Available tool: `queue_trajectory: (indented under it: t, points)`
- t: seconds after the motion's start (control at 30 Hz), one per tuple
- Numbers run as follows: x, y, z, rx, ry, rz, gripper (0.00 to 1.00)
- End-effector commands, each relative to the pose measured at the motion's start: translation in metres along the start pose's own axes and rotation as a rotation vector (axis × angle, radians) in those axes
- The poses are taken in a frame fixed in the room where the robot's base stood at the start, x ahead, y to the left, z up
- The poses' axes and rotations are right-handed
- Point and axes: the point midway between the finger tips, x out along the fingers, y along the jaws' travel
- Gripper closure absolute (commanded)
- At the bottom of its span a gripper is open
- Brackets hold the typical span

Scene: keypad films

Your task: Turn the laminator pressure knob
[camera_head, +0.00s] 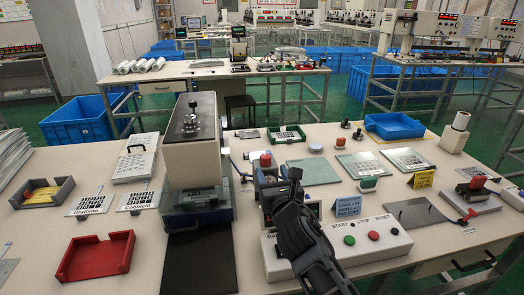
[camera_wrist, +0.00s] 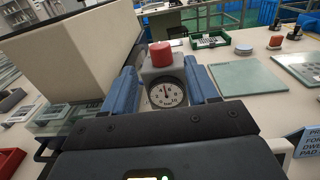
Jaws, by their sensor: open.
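A red knob (camera_head: 265,160) sits on top of a small grey unit with a round dial gauge (camera_wrist: 166,94), just right of the large white and black machine (camera_head: 190,150). In the wrist view the knob (camera_wrist: 161,54) stands upright in the middle, above the gauge face. My gripper (camera_wrist: 161,80) is open, with one blue finger on each side of the gauge unit in the picture. The knob shows above and beyond the fingertips. I cannot tell whether either finger touches the unit. In the head view my dark arm (camera_head: 300,235) hides part of the unit.
A control box (camera_head: 395,243) with green and red buttons lies beside my arm. A blue sign (camera_head: 347,206), a pale green plate (camera_head: 313,172) and a yellow sign (camera_head: 423,179) are to the right. A red tray (camera_head: 97,275) is at the front left.

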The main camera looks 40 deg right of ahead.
Motion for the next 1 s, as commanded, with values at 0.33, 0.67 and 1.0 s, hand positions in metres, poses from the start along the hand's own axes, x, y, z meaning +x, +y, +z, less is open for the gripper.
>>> queue_trajectory:
  t: [0.33,0.67,1.0]
  points:
    - [0.039,-0.001,0.002,-0.004,-0.003,-0.002,0.42]
    - [0.075,-0.001,0.001,-0.003,-0.001,-0.001,0.42]
    - [0.078,0.0,0.0,-0.003,0.0,-0.001,0.43]
